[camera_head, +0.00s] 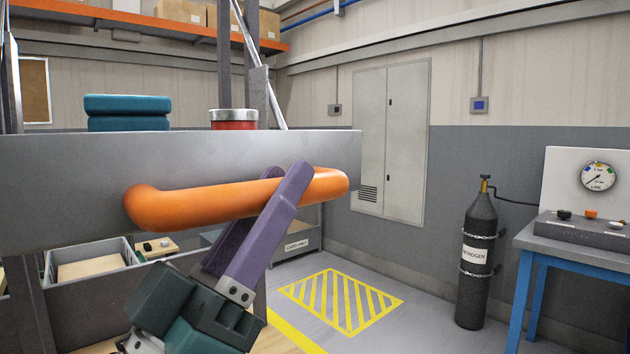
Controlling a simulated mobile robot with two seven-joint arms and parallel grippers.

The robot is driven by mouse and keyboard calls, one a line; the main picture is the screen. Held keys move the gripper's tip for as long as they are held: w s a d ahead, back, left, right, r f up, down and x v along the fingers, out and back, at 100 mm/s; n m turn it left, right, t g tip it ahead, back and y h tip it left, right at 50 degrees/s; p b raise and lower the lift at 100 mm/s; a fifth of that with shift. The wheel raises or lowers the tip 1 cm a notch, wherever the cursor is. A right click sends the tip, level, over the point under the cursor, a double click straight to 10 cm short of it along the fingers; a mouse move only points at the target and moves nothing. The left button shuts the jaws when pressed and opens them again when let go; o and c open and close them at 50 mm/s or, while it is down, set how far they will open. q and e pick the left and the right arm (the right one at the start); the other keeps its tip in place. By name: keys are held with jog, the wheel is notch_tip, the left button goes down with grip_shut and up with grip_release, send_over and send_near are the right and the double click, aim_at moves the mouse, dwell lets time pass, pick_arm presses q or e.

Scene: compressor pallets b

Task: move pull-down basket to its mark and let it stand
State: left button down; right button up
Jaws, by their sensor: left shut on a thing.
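The pull-down basket (75,175) is a wide grey metal bin across the left and middle of the view, with a thick orange bar handle (185,207) along its front. My left gripper (290,182) has its purple fingers shut on the handle, right of its middle. The fingers cover a part of the handle. Teal stacked items (128,112) and a red tin with a silver rim (234,119) show above the basket's edge; its inside is hidden. I cannot make out a mark for the basket. My right gripper is not in view.
A yellow hatched square (342,300) lies on clear floor. Grey bins (92,250) sit below the basket. An orange shelf (150,22) runs above.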

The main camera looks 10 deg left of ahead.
pick_arm(q)
jog(key=shift+s+d+f+b, duration=0.3)
jog(key=shift+d+f+b, duration=0.1)
jog(key=shift+f, duration=0.3)
jog(key=shift+s+d+f+b, duration=0.25)
jog(key=shift+d+f+b, duration=0.15)
jog(key=shift+f, duration=0.35)
jog(key=shift+s+d+f+b, duration=0.3)
jog(key=shift+d+f+b, duration=0.1)
jog(key=shift+f, duration=0.3)
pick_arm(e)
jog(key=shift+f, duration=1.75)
pick_arm(q)
jog(key=c, duration=0.6)
grip_release()
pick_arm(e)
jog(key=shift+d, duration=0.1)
pick_arm(q)
jog(key=b+v, duration=0.3)
jog(key=v, duration=0.7)
jog(key=shift+b, duration=0.3)
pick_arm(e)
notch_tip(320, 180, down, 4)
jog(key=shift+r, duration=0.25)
